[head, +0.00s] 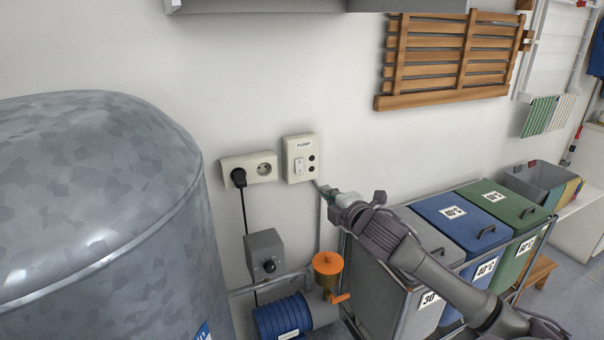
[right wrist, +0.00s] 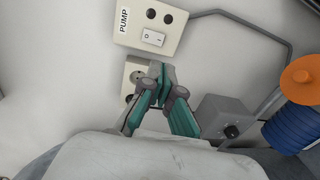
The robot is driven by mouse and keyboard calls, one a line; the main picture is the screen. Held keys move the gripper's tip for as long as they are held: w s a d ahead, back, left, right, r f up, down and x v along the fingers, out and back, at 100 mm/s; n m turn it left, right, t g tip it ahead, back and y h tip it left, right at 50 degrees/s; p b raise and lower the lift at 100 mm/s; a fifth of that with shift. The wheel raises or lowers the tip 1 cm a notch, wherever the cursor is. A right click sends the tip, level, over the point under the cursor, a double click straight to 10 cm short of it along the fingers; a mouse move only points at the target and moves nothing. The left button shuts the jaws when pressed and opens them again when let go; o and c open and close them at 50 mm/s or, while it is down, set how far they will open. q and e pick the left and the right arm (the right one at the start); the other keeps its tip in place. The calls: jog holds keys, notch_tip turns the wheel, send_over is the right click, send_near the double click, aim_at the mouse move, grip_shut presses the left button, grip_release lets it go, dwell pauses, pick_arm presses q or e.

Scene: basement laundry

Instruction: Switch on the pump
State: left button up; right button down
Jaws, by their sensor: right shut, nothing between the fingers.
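The cream switch plate labelled PUMP (head: 301,148) is on the wall, with a white rocker switch (head: 298,166) and two dark round spots. The right wrist view shows the plate (right wrist: 171,47) and the rocker (right wrist: 153,38) with its two marks; I cannot tell which side is pressed. My right gripper (head: 325,190) is shut and empty, just below and right of the plate in the head view. In the right wrist view its teal fingers (right wrist: 160,77) sit apart from the rocker in the picture. The blue pump (head: 283,318) stands below. My left gripper is out of view.
A double socket (head: 264,168) with a black plug is left of the plate. A grey box with a knob (head: 265,253) and an orange-topped fitting (head: 327,263) are below. A large metal tank (head: 100,210) fills the left; laundry bins (head: 452,217) stand right.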

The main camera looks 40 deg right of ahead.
send_near(300, 172)
jog(key=x, duration=0.6)
jog(key=shift+r+p, duration=0.1)
jog(key=shift+p, duration=0.3)
jog(key=shift+w+d, duration=0.2)
jog(key=shift+w, duration=0.5)
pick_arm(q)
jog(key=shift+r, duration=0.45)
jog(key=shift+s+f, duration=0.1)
